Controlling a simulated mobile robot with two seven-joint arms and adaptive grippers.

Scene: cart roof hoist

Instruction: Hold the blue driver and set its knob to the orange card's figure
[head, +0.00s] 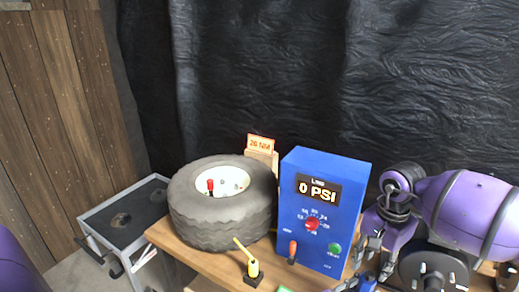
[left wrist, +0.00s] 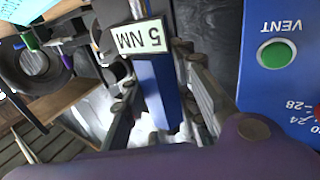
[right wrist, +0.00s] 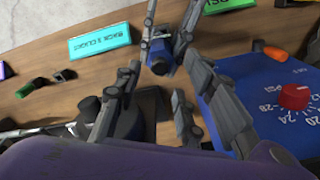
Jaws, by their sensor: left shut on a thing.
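The orange card (head: 260,143) stands behind the tyre in the head view and reads 26 NM. The blue driver (left wrist: 160,90) is between my left gripper's fingers (left wrist: 158,72) in the left wrist view, and its white label reads 5 NM. My left gripper is shut on it. In the right wrist view, the driver (right wrist: 160,50) shows its dark round end. My right gripper (right wrist: 160,90) is open, its fingers apart on either side of that end; whether they touch it is unclear. The right gripper (head: 376,260) also shows beside the blue box in the head view.
The blue box (head: 318,235) reads 0 PSI and stands close left of my right gripper. A tyre (head: 220,235), yellow-handled tool (head: 250,266) and grey cart (head: 125,225) are further left. A teal card (right wrist: 100,42) lies on the wooden table (right wrist: 60,100).

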